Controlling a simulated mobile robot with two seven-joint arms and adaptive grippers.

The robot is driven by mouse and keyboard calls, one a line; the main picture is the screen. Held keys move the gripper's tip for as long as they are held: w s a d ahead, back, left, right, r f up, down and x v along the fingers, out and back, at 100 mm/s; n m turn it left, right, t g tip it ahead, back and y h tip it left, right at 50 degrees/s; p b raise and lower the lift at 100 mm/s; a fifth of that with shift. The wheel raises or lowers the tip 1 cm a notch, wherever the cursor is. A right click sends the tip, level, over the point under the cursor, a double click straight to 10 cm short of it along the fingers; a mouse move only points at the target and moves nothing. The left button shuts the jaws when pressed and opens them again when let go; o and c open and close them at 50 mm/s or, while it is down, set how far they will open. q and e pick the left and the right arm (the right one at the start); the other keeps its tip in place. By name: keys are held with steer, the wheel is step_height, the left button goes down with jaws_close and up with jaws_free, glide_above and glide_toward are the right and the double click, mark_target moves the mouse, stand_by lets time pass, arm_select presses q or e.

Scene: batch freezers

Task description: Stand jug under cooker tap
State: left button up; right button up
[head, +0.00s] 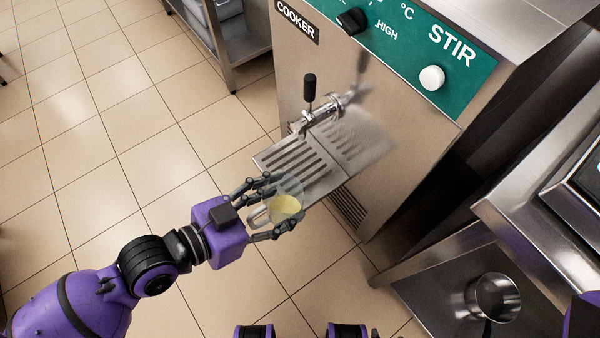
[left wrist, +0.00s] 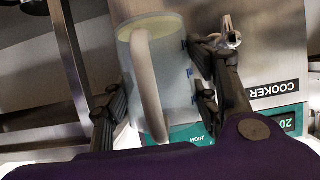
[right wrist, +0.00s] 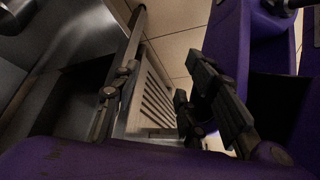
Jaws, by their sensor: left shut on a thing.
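My left gripper (head: 264,211) is shut on a clear jug (head: 287,188) with some pale yellow liquid low inside. The jug and its handle also show between the fingers in the left wrist view (left wrist: 175,75). In the head view the jug is held in front of the slotted drip tray (head: 262,158), near its front edge, nearer to me than the tap. The cooker tap (head: 322,112), chrome with a black handle, juts out from the cooker's steel front above the tray. In the right wrist view my right gripper (right wrist: 150,95) has its fingers apart with nothing between them.
The cooker panel (head: 400,45) with knobs is above the tap. A steel shelf unit (head: 240,45) is at the back left. Tiled floor (head: 100,150) is clear at the left.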

arm_select(q)
steer(key=w+a+f+b, duration=1)
steer(key=a+f+b, duration=0.15)
steer(key=f, duration=0.35)
arm_select(e)
step_height(320, 180, down, 12)
steer(key=w+f, duration=0.1)
steer(key=w, duration=0.1)
arm_select(q)
steer(key=shift+w+d+r+p+x, duration=0.2)
steer(key=shift+r+p+x, duration=0.45)
steer(key=shift+x, duration=2.4)
steer(key=shift+d+r+p+x, duration=0.3)
steer(key=shift+r+p+x, duration=0.3)
steer(key=shift+x, duration=2.45)
steer(key=shift+w+d+r+p+x, duration=0.2)
steer(key=shift+r+p+x, duration=0.45)
steer(key=shift+x, duration=2.4)
arm_select(e)
steer(key=shift+w+a+r, duration=0.1)
steer(key=shift+r, duration=1.2)
steer(key=shift+w+r, duration=0.1)
steer(key=shift+r, duration=1.15)
arm_select(q)
steer(key=shift+f, duration=0.1)
steer(key=shift+f, duration=0.15)
steer(key=o, duration=1.3)
arm_select(e)
steer(key=shift+f, duration=0.1)
